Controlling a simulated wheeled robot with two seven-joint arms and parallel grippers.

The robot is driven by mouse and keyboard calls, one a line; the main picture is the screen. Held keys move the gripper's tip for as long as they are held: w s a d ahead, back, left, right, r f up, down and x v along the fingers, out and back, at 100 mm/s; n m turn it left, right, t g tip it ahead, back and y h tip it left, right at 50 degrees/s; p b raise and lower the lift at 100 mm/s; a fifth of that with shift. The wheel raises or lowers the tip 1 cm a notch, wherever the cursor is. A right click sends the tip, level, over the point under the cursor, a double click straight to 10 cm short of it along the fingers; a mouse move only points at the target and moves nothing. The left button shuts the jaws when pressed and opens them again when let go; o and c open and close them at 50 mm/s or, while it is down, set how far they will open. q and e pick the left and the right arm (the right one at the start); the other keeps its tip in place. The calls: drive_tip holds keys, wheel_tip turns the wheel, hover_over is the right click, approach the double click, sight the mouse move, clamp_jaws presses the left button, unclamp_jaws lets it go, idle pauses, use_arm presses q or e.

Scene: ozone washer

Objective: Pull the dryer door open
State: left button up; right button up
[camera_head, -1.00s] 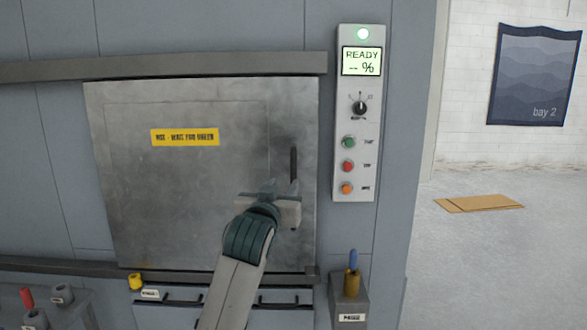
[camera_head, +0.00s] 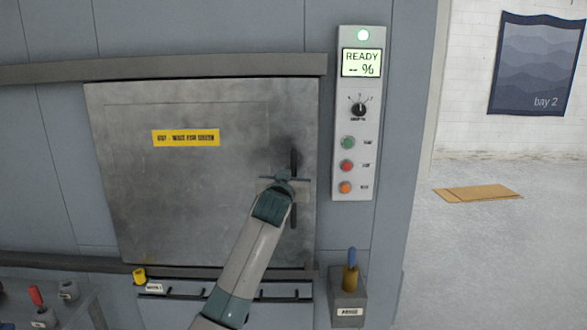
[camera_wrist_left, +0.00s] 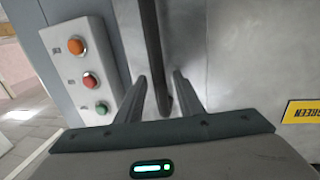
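The dryer door (camera_head: 190,200) is a worn grey metal panel with a yellow label (camera_head: 186,138); it looks closed. Its dark vertical handle (camera_head: 294,161) is near the right edge, and its middle is hidden behind my left gripper (camera_head: 286,181). In the left wrist view the handle (camera_wrist_left: 153,45) runs down between the two fingers of the left gripper (camera_wrist_left: 162,92). The fingers are open on either side of it, with gaps visible. My right gripper is not in view.
A control panel (camera_head: 354,215) right of the door has a lit green lamp, a "READY" display (camera_head: 361,63), a knob and buttons. A rail (camera_head: 170,67) runs above the door. Below are a black hook rack (camera_head: 238,294) and a grey box with a blue-tipped item (camera_head: 351,257).

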use_arm(q)
drive_tip(key=shift+w, duration=0.25)
clamp_jaws()
drive_tip(key=shift+w+a, duration=0.1)
